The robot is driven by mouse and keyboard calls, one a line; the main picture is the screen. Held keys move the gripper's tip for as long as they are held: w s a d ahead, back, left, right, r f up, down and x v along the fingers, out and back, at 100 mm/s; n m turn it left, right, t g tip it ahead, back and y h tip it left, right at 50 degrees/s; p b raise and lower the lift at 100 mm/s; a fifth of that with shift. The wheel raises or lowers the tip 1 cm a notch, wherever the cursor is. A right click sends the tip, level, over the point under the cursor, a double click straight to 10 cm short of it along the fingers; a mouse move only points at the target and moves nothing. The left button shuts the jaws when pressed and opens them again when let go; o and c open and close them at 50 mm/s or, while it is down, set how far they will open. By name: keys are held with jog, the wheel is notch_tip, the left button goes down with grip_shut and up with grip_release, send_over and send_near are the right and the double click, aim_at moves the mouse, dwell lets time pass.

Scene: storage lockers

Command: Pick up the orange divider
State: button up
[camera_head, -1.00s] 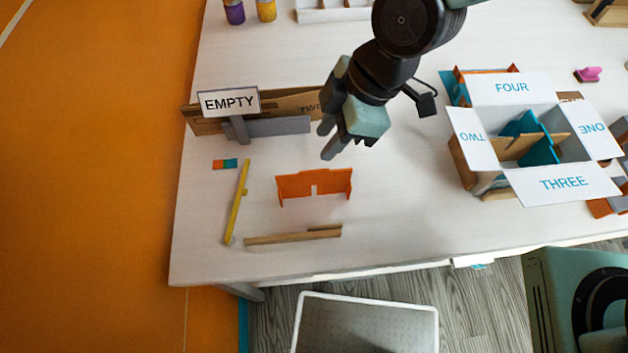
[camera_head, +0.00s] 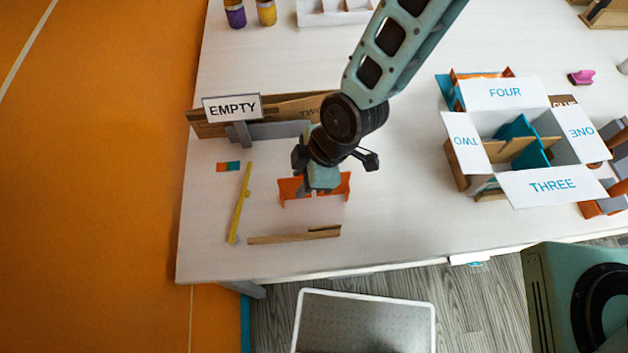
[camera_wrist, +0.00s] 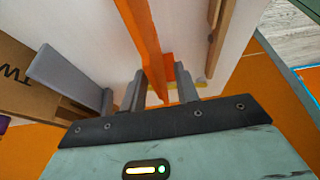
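The orange divider (camera_head: 338,188) stands on the white table, and my gripper (camera_head: 322,184) is over its middle, hiding that part in the head view. In the wrist view the orange divider (camera_wrist: 145,42) runs down between the two grey fingers of my gripper (camera_wrist: 160,84). The fingers are apart, one on each side of it, with gaps visible. I cannot tell how close the fingertips are to the table.
A grey divider (camera_head: 278,130) and brown cardboard lie behind, by the EMPTY sign (camera_head: 232,107). A yellow strip (camera_head: 240,205) is left, a wooden divider (camera_head: 293,235) in front. A labelled box (camera_head: 553,185) with dividers stands right; the table between is clear.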

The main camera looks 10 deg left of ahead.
jog(key=shift+x, duration=1.1)
grip_shut()
jog(key=shift+r, duration=0.1)
notch_tip(320, 180, up, 9)
jog(key=shift+r+b, duration=0.1)
jog(key=shift+b, duration=1.05)
notch_tip(320, 180, up, 4)
jog(key=shift+f+p, duration=0.15)
jog(key=shift+p, duration=1)
jog(key=shift+s, duration=0.1)
